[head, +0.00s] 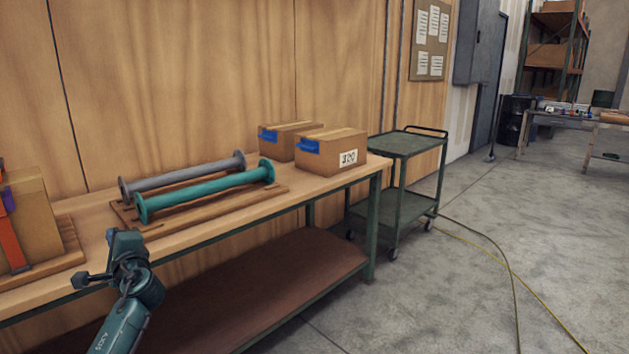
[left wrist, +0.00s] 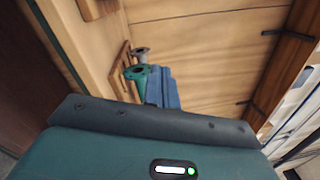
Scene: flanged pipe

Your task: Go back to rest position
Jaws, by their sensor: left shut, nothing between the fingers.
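My left gripper (head: 124,238) is in front of the table's near edge at lower left in the head view. Its blue-grey fingers (left wrist: 162,88) are together and empty in the left wrist view. A teal flanged pipe (head: 205,191) and a grey flanged pipe (head: 185,176) lie side by side on a wooden rack (head: 262,193) on the workbench, beyond the gripper and apart from it. The pipes' near flanges also show in the left wrist view, the teal one (left wrist: 132,75) partly behind the fingers. My right gripper is not in view.
The wooden workbench (head: 220,218) has a lower shelf (head: 280,285). Two cardboard boxes, one labelled (head: 325,160), stand at its right end, and another box (head: 38,210) at left. A green cart (head: 405,145) stands beyond. Cables (head: 500,255) cross the otherwise clear floor at right.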

